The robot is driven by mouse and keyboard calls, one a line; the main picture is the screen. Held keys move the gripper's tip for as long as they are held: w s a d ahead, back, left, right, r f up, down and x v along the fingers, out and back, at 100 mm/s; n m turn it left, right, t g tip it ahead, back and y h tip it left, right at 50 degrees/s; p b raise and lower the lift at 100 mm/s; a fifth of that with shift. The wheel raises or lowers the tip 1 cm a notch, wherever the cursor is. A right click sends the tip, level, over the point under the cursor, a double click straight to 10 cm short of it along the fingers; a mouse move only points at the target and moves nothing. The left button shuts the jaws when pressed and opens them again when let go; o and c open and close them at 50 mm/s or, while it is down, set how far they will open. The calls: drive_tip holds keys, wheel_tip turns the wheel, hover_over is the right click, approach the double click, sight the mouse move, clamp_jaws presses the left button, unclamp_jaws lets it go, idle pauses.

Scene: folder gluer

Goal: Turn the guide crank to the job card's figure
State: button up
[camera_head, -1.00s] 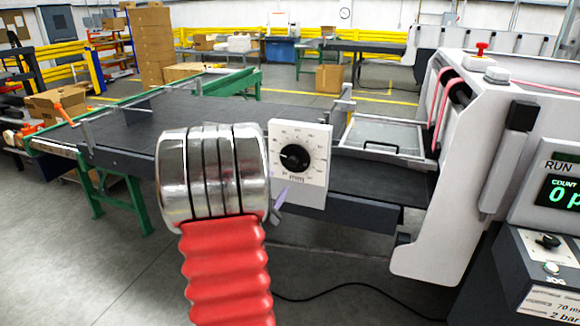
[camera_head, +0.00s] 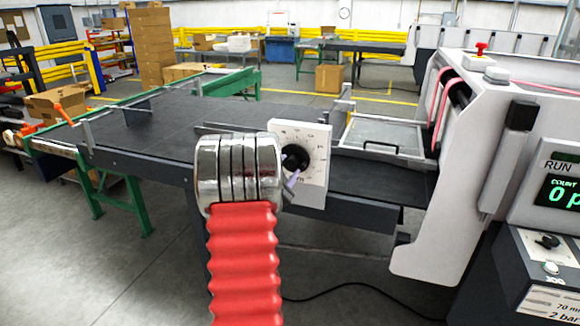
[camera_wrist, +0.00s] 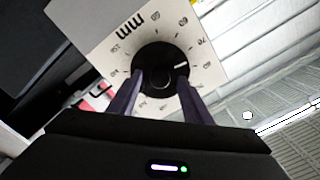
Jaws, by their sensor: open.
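The guide crank is a round black knob (camera_wrist: 158,66) on a white dial plate (camera_wrist: 100,35) marked "mm". In the wrist view its white mark points right, near figures that look like 70 and the one beyond; the exact reading is unclear. My gripper (camera_wrist: 160,82) is open, with one dark finger on each side of the knob's near part; contact cannot be told. In the head view the dial plate (camera_head: 316,160) stands at the table's side rail, and my wrist partly hides the knob (camera_head: 295,157). A card (camera_head: 550,303) at lower right reads "70 m…" and "2 bar", cut off.
A dark feed table (camera_head: 150,120) on green legs extends behind the dial. The white machine housing (camera_head: 440,220) stands to the right, with a RUN panel (camera_head: 560,185) and a small control box (camera_head: 530,260). A cable lies on the open floor.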

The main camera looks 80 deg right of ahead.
drive_tip(key=shift+s+d, duration=0.1)
drive_tip(key=shift+d, duration=1.1)
drive_tip(key=shift+c, duration=0.3)
drive_tip(key=c, duration=1)
drive_tip(key=shift+n, duration=1)
drive_tip(key=o, duration=1.1)
drive_tip(key=shift+c, duration=0.2)
drive_tip(key=shift+a, duration=0.15)
